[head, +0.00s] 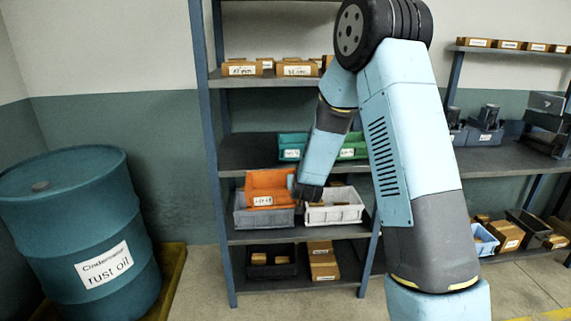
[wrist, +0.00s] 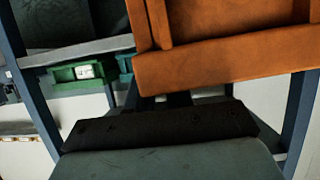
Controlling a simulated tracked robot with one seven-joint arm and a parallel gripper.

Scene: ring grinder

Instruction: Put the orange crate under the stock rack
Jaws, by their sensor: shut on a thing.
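The orange crate (head: 268,190) carries a white label and is in front of the stock rack (head: 205,130), at the height of its lower-middle shelf. My gripper (head: 293,186) is shut on the crate's right side in the head view; its fingers are mostly hidden. In the wrist view the orange crate (wrist: 230,60) fills the upper right, close to the dark gripper body. The crate appears above a grey crate (head: 262,218); I cannot tell whether they touch.
A pale crate (head: 334,206) stands right of the grey one on the same shelf. Below are a black bin (head: 271,262) and cardboard boxes (head: 322,262). Green bins (head: 353,147) sit above. A blue drum (head: 80,235) stands left; bare floor (head: 205,275) lies between.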

